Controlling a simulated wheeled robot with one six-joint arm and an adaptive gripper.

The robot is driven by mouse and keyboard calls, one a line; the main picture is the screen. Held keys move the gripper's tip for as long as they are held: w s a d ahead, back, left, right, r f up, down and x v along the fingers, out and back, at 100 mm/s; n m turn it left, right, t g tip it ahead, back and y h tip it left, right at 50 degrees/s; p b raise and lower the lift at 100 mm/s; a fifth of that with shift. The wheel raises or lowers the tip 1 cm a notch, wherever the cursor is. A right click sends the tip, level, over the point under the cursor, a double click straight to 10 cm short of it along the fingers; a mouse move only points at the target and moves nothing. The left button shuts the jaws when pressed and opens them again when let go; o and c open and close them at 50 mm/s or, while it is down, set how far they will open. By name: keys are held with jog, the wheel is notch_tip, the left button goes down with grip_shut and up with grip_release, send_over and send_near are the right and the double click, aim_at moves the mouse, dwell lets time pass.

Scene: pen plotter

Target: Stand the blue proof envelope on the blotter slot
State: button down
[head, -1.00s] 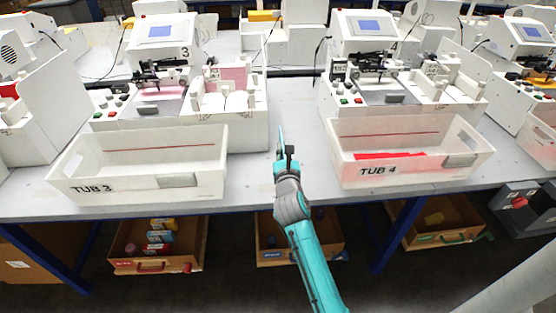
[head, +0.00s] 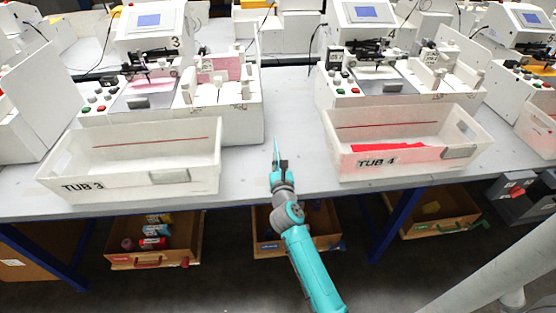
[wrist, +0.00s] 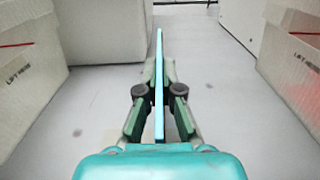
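My gripper (head: 279,164) is above the table strip between Tub 3 and Tub 4. In the wrist view my gripper (wrist: 159,95) is shut on the blue proof envelope (wrist: 159,75), a thin panel seen edge-on and held upright between the two fingers. In the head view the envelope (head: 276,150) is a thin blue sliver beyond the fingertips. Its faces are hardly visible. I cannot tell for certain which part is the blotter slot; a pink panel (head: 218,66) stands in a white slotted holder on machine 3.
Tub 3 (head: 140,168) stands left and Tub 4 (head: 400,152) right, with a red item inside Tub 4. White plotter machines stand behind the tubs. The grey table (head: 290,110) between them is clear.

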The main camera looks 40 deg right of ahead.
jog(key=shift+f, duration=0.2)
jog(key=c, duration=1.8)
grip_release()
jog(key=o, duration=0.5)
jog(key=shift+r, duration=0.1)
